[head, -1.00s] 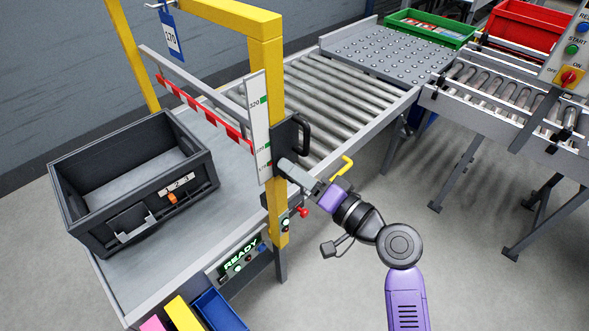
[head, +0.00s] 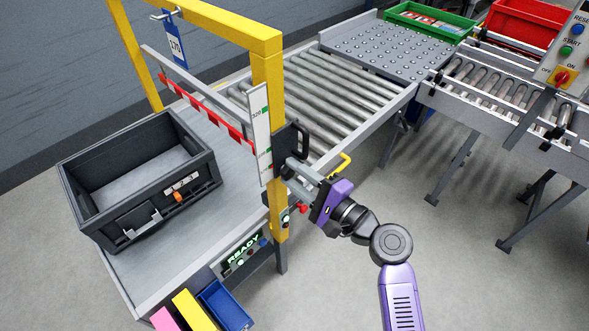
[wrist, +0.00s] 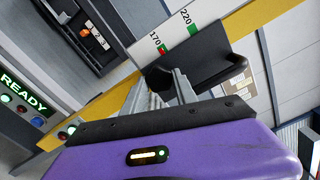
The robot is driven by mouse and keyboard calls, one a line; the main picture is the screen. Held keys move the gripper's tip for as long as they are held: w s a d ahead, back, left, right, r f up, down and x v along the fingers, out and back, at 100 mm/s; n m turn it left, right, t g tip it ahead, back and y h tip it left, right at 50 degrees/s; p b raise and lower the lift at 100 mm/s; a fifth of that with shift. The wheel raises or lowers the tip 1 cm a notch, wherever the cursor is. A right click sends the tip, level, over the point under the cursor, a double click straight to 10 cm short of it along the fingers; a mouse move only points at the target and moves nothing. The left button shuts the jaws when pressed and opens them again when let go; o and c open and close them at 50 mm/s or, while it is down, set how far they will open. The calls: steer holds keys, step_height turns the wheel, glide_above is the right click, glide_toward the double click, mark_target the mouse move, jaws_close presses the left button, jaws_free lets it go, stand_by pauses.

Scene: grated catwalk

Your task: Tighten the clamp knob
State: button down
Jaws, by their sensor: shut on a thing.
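The clamp knob (wrist: 159,77) is a dark rounded piece below the black bracket on the yellow post, partly hidden by my fingers in the wrist view. My gripper (wrist: 168,88) is shut on it, with its grey fingers reaching up to it. In the head view my gripper (head: 291,169) meets the post side just below the black bracket with its loop handle (head: 301,139); the knob is hidden there. A white scale strip (head: 261,130) with green and red marks runs down the post beside the bracket; the wrist view shows its 170 and 220 labels.
The yellow frame (head: 268,75) spans a bench holding a dark grey bin (head: 95,212). A lit READY panel (head: 243,252) and red button (head: 303,208) sit below the gripper. A yellow hooked bar (head: 345,162) is close to my wrist. Rollers (head: 340,95) lie behind.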

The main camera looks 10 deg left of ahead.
steer(key=shift+m+p, duration=0.4)
steer(key=shift+m, duration=0.5)
steer(key=c, duration=1)
jaws_free()
steer(key=shift+r, duration=0.15)
steer(key=shift+w, duration=0.1)
